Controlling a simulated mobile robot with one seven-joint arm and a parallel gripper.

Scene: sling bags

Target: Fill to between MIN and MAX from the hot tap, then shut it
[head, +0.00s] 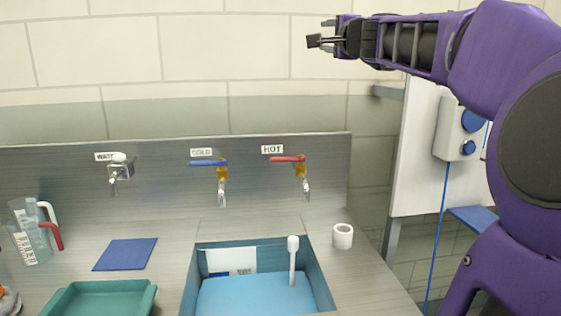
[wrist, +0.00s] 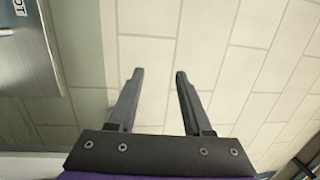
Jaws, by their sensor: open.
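The hot tap (head: 303,180) is on the steel back panel under a HOT label (head: 272,149). Its red lever (head: 287,158) points left, and I see no stream from its spout. Two clear jugs with white markings stand at the far left: one has a red handle (head: 54,234), the other a white handle (head: 47,212). The MIN and MAX marks are too small to read. My gripper (head: 320,32) is high in front of the tiled wall, above the hot tap and apart from everything. In the wrist view, its fingers (wrist: 160,73) are open and empty.
A blue-lined sink (head: 319,270) holds an upright white-topped rod (head: 292,262). A blue-levered cold tap (head: 222,185) and a WATER tap (head: 118,172) are left. A blue mat (head: 126,254), green tray (head: 141,295) and white cup (head: 343,236) lie around. A wall box (head: 455,128) is right.

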